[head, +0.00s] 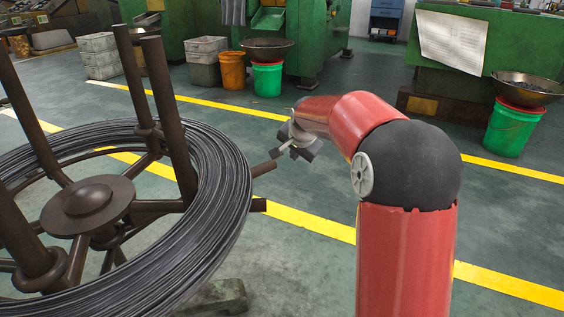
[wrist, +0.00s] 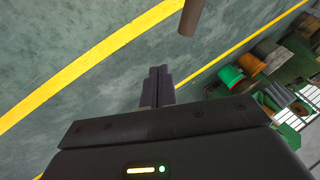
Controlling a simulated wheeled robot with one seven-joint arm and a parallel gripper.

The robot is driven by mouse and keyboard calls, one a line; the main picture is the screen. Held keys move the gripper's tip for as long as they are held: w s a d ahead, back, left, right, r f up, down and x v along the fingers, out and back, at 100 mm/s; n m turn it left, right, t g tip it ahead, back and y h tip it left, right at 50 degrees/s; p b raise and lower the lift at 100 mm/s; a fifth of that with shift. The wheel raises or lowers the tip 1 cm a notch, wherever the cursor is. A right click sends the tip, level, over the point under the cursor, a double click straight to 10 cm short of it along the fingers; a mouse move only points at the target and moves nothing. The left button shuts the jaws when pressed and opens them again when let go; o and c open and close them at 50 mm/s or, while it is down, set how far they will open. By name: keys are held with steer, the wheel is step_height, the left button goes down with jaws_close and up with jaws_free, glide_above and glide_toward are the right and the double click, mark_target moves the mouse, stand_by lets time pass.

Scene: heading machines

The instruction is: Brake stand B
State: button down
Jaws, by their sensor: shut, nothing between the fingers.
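The wire stand (head: 90,205), a dark brown reel frame with upright posts, carries a thick coil of dark wire (head: 222,210) at the left of the head view. No label B is readable on it. A brown rod end (head: 263,169) juts out from the coil's right side. A brown bar end also shows at the top of the wrist view (wrist: 191,14). My gripper (head: 276,154) is just above and right of that rod end, seemingly apart from it. In the wrist view its fingers (wrist: 157,88) are together with nothing between them.
Yellow lines (head: 300,222) cross the green floor. Behind stand green machines (head: 440,60), grey crates (head: 205,60), an orange bucket (head: 232,70) and green buckets (head: 267,80) with bowls on top. Floor between the coil and the machines is clear.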

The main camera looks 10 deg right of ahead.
steer(key=w+a+f+b, duration=0.1)
steer(key=w+a+f, duration=0.1)
steer(key=w+f, duration=0.6)
steer(key=shift+w+a+f, duration=0.3)
steer(key=shift+w+f, duration=0.05)
steer(key=shift+w, duration=0.05)
